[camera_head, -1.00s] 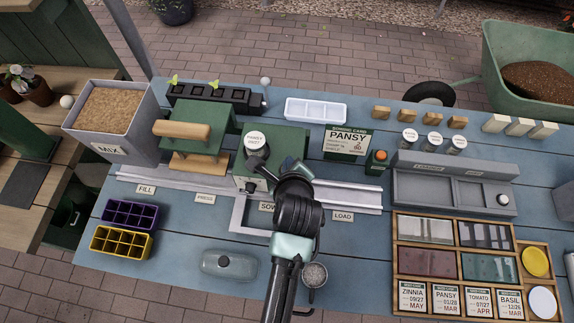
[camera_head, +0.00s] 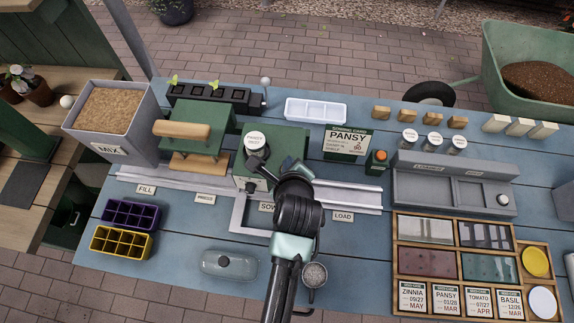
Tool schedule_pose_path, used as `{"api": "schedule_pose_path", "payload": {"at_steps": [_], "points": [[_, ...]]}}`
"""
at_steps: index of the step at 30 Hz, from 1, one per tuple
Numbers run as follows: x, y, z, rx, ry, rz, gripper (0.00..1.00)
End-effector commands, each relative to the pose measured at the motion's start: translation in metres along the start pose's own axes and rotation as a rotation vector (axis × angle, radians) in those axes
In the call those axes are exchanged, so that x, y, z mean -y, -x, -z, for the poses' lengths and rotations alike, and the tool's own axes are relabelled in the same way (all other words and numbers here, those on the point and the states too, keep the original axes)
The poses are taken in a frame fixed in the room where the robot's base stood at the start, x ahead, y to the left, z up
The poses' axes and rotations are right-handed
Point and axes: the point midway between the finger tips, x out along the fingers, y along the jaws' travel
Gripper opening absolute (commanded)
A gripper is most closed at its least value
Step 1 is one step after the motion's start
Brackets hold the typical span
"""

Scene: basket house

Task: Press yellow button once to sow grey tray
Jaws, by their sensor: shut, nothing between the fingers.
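The green sowing machine (camera_head: 289,139) stands mid-table, with a round white lid marked Pansy (camera_head: 255,140) on top and the Sow label (camera_head: 267,207) before it. My gripper (camera_head: 291,168) is shut and empty, close in front of the machine; my wrist hides much of its front, and the fingertips are hard to make out. An orange button-like cap (camera_head: 380,155) tops a small dark green box right of the machine. I cannot pick out a yellow button for certain. No grey seed tray shows clearly; the area at the sower is partly hidden by my arm.
A rail (camera_head: 350,197) runs past Fill, Press, Sow and Load labels. The green press (camera_head: 203,130) and mix bin (camera_head: 97,130) stand left. Purple (camera_head: 130,213) and yellow (camera_head: 121,241) trays lie front left. A grey loader (camera_head: 440,182) and wooden card box (camera_head: 462,318) are right.

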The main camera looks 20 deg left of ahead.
Motion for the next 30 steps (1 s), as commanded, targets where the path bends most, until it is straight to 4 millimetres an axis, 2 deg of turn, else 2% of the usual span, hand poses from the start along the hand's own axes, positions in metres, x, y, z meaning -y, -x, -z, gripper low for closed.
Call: {"api": "schedule_pose_path", "payload": {"at_steps": [30], "points": [[-0.0047, -0.0063, 0.0046, 0.000, 0.000, 0.000, 0.00]]}}
